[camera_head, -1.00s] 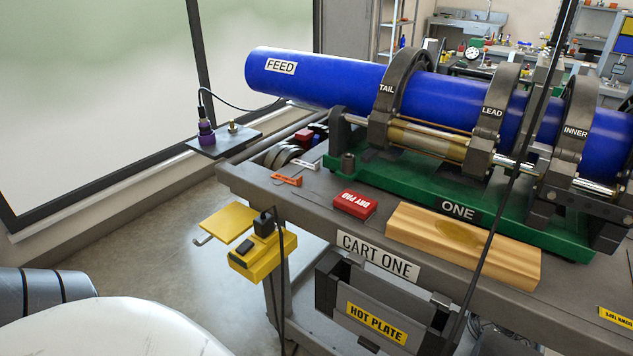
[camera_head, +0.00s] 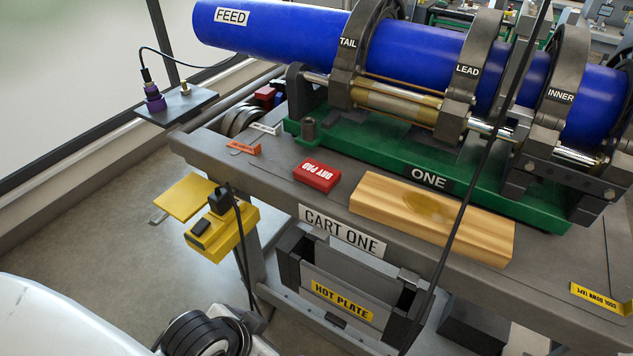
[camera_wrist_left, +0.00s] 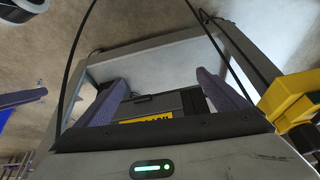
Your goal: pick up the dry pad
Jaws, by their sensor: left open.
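The dry pad (camera_head: 317,176) is a small red block with white lettering. It lies flat on the grey cart top (camera_head: 270,180) in the head view, left of the wooden block and in front of the green base. My left gripper (camera_wrist_left: 155,98) shows in the left wrist view with its two purple-grey fingers spread apart and nothing between them. Beyond the fingers are the underside of the cart and a yellow label. In the head view only my arm shows at the lower left; the fingers are out of frame.
A wooden block (camera_head: 432,215) lies right of the pad. The green base (camera_head: 390,150) carries clamps and a blue pipe (camera_head: 290,40). A yellow box (camera_head: 222,232) juts from the cart's left front. A black cable (camera_head: 478,165) crosses the view. The hot plate holder (camera_head: 343,295) hangs below.

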